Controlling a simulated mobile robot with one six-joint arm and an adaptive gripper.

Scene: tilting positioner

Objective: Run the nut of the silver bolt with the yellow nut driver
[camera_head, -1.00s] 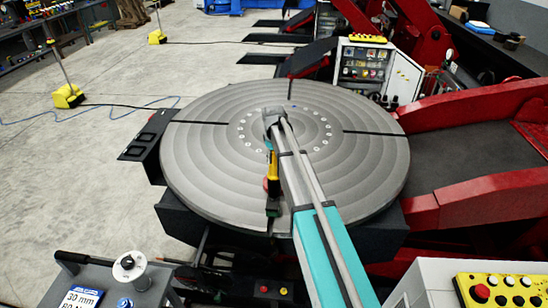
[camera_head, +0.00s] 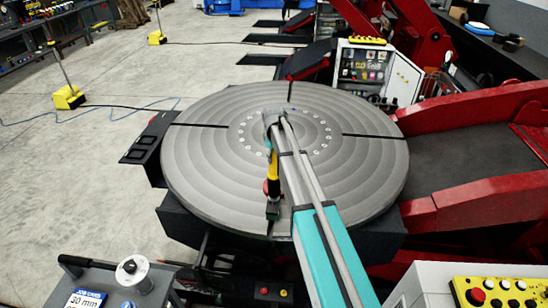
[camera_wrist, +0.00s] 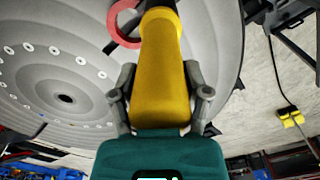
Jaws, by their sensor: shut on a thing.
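My gripper (camera_wrist: 160,92) is shut on the yellow nut driver (camera_wrist: 158,60), with one grey finger on each side of its handle. In the head view the yellow nut driver (camera_head: 272,175) points down to a dark end at the slot near the front edge of the round grey table. A red ring (camera_wrist: 122,22) shows beside the driver in the wrist view. I cannot make out the silver bolt or its nut. The driver's working end is cut off in the wrist view, so I cannot tell whether it touches a nut.
The round table (camera_head: 200,165) has dark slots and a ring of small light discs. A grey cart top (camera_head: 105,277) with a silver knob (camera_head: 131,268) and a 30 mm label stands front left. Red machine arms (camera_head: 470,205) and a control panel (camera_head: 500,292) are at the right.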

